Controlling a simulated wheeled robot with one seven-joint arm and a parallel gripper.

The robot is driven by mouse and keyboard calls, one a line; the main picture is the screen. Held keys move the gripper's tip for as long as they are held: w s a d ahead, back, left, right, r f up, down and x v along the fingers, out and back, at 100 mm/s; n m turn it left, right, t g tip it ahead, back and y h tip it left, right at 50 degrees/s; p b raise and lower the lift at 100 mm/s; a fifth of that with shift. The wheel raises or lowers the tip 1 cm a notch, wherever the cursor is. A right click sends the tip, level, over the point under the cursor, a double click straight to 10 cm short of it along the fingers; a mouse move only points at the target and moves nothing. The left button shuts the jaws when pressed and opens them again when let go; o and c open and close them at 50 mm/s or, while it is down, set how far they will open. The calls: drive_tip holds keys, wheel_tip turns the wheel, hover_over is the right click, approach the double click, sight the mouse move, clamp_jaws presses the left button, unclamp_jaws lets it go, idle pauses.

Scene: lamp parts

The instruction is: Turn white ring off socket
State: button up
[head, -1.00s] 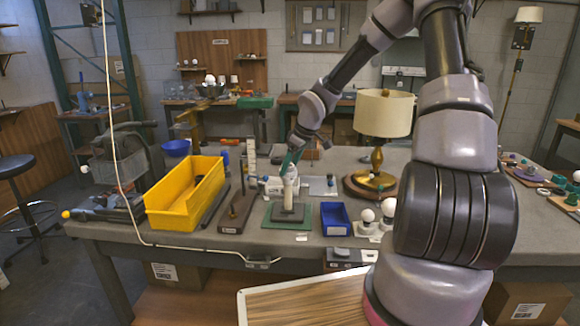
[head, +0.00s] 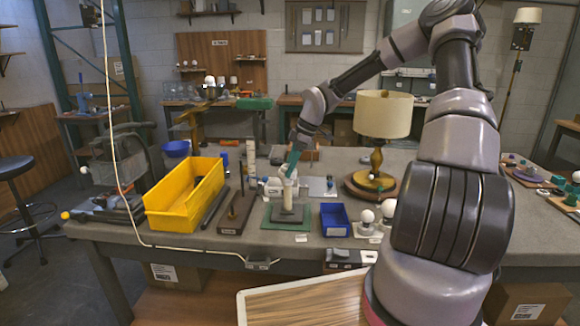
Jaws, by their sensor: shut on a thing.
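A pale socket (head: 287,194) stands upright on a dark base (head: 287,213) on a green mat (head: 309,226) near the front of the workbench. My gripper (head: 291,167) reaches down from the upper right to the top of the socket, with teal fingers. It is shut on the white ring (head: 289,172), at the socket's top end. The ring is small here and partly covered by the fingers. I cannot tell whether its thread is still engaged.
A yellow bin (head: 185,198) stands left of the mat and a blue bin (head: 334,219) stands right of it. White bulbs (head: 387,209) stand farther right. A table lamp (head: 382,115) stands behind, near my arm. A dark wooden holder (head: 238,208) lies close on the left.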

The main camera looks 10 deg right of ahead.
drive_tip(key=n+g, duration=0.1)
drive_tip(key=n, duration=0.2)
drive_tip(key=shift+w, duration=0.1)
drive_tip(key=n, duration=0.2)
drive_tip(key=n+g, duration=0.1)
drive_tip(key=shift+n+g+h, duration=0.3)
drive_tip(key=shift+n, duration=0.1)
drive_tip(key=n, duration=0.2)
drive_tip(key=n+g, duration=0.1)
drive_tip(key=n, duration=0.1)
drive_tip(key=shift+w+a+h, duration=0.2)
drive_tip(key=shift+h, duration=0.2)
drive_tip(key=shift+n+g+h, duration=0.4)
drive_tip(key=shift+n+g, duration=0.2)
drive_tip(key=shift+n, duration=0.9)
